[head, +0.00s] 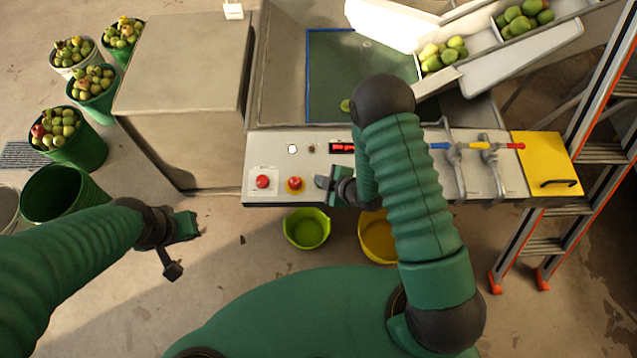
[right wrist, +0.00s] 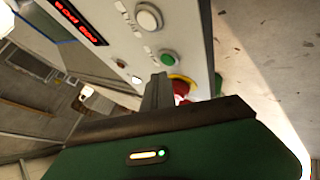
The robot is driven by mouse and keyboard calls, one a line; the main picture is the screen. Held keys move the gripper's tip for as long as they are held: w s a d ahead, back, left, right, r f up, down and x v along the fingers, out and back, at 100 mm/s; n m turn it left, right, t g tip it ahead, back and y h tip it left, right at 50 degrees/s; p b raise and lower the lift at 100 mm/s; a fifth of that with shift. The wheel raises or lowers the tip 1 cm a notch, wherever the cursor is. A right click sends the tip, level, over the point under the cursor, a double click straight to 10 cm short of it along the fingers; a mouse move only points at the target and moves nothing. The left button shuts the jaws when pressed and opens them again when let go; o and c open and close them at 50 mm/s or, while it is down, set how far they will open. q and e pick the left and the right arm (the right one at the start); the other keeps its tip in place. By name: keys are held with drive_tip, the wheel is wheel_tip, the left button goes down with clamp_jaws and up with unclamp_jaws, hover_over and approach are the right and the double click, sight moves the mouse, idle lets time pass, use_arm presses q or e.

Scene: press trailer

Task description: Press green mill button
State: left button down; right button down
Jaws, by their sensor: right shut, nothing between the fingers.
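The green button (right wrist: 168,58) shows in the right wrist view on the light control panel (head: 270,155), between a white button (right wrist: 148,17) and a red button with a yellow surround (right wrist: 182,88). In the head view I cannot make out the green button; my right arm and gripper cover that part of the panel. My right gripper (head: 322,182) is shut and empty, low over the panel just right of the red-and-yellow button (head: 295,184). Its fingers (right wrist: 157,88) point toward the panel beside the green button; I cannot tell contact. My left gripper (head: 190,226) hangs over the floor, away from the panel.
Another red button (head: 262,182) sits at the panel's left end. A red display (head: 342,147) and valves with coloured handles (head: 480,145) lie farther right. Green and yellow bowls (head: 307,228) stand below. Fruit buckets (head: 70,140) are at left, a ladder (head: 590,130) at right.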

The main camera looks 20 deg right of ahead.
use_arm(q)
drive_tip(key=shift+d+r, duration=0.1)
drive_tip(key=shift+d, duration=0.45)
use_arm(e)
drive_tip(key=shift+d+f, duration=0.1)
drive_tip(key=shift+d, duration=0.3)
use_arm(q)
drive_tip(key=shift+a, duration=0.2)
use_arm(e)
drive_tip(key=shift+a, duration=0.15)
drive_tip(key=shift+a, duration=0.1)
drive_tip(key=shift+f, duration=0.15)
drive_tip(key=shift+f+b, duration=0.15)
drive_tip(key=shift+b, duration=0.2)
use_arm(q)
drive_tip(key=shift+f, duration=0.35)
drive_tip(key=shift+d, duration=0.1)
